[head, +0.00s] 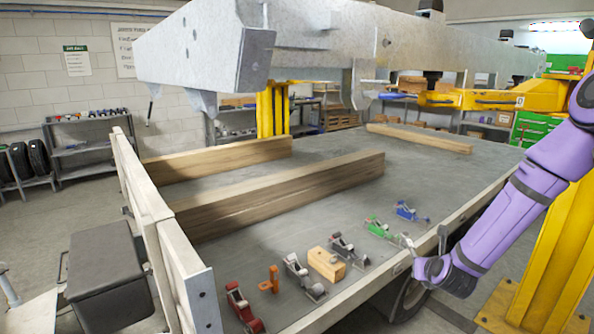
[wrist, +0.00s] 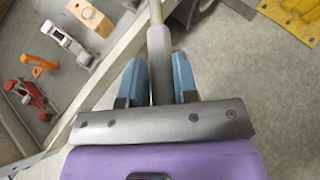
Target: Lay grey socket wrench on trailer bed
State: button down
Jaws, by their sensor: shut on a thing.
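My gripper (head: 432,267) is at the near right side rail of the trailer bed (head: 335,212), at the lower end of my purple arm. In the wrist view, the blue fingers (wrist: 159,80) are shut on the grey shaft of the socket wrench (wrist: 159,50). The shaft runs out between the fingers to the top edge of the picture, so its far end is out of view. Behind it are the rail and grey floor. In the head view, the wrench is too small to tell clearly from the gripper.
Several hand planes, including a red one (head: 241,308), a green one (head: 378,228) and a blue one (head: 405,211), line the bed's near side. A wooden plane (head: 326,264) is among them. Long timber beams (head: 290,190) lie farther back. A large metal frame (head: 330,45) hangs above.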

jog(key=s+a+f+y, duration=0.1)
jog(key=s+a+f, duration=0.2)
jog(key=f, duration=0.4)
jog(key=shift+s+a+n, duration=0.4)
jog(key=shift+s, duration=0.05)
